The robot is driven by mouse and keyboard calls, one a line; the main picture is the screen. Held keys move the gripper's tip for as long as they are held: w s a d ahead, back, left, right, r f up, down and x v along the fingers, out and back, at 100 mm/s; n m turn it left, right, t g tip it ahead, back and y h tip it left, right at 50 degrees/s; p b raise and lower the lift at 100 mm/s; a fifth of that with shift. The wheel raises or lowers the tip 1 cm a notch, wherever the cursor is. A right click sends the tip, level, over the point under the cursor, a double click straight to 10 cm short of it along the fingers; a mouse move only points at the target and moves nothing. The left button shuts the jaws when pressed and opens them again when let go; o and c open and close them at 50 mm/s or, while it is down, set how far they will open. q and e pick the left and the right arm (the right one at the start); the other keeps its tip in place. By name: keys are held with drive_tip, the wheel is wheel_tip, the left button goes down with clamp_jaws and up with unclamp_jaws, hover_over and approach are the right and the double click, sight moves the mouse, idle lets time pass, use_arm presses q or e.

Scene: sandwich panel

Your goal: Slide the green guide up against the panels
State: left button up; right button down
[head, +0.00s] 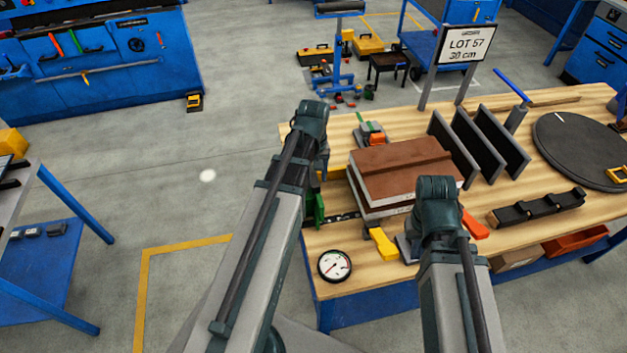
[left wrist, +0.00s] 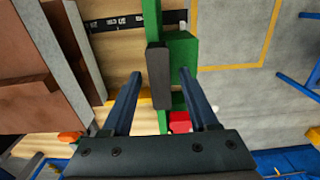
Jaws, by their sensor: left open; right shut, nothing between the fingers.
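The panels (head: 398,165) are a stack with brown faces and pale edges on the wooden bench. They fill the left of the left wrist view (left wrist: 30,60). The green guide (head: 318,208) stands at the bench's left edge, partly hidden by my left arm. In the left wrist view the guide (left wrist: 183,48) carries a dark upright block. A strip of bare wood separates guide and panels. My left gripper (left wrist: 161,74) is open, one finger on each side of the block, with no clear grip. My right gripper's fingers are hidden behind my right arm in the head view.
A black marked strip (left wrist: 112,23) runs across the wood towards the guide. A round gauge (head: 334,265) and a yellow-handled piece (head: 383,243) lie in front of the stack. Upright dark plates (head: 476,145) stand behind it to the right. A red part (left wrist: 180,122) sits by the guide.

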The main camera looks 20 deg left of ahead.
use_arm(q)
clamp_jaws()
idle(1.4)
